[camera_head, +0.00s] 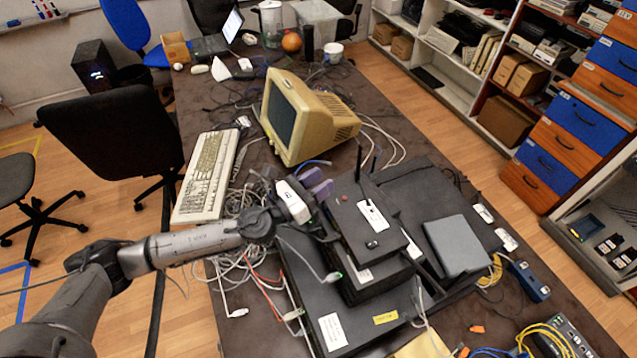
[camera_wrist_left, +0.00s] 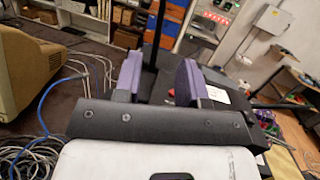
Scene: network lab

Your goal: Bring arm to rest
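My left arm comes in from the left in the head view and reaches over the cable pile at the middle of the table. My left gripper (camera_head: 316,184) has purple finger pads and is beside the black router (camera_head: 366,222) with its upright antenna. In the left wrist view the two pads of the gripper (camera_wrist_left: 160,78) stand apart with nothing held between them. A dark antenna (camera_wrist_left: 156,45) shows in the gap between the pads; I cannot tell whether it is between them or beyond. My right gripper is not in view.
A beige monitor (camera_head: 302,118) and a keyboard (camera_head: 206,176) are on the table beyond the gripper. Loose cables (camera_head: 245,262) lie under my arm. Stacked black boxes and a grey box (camera_head: 456,246) fill the right. An office chair (camera_head: 112,140) stands left of the table.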

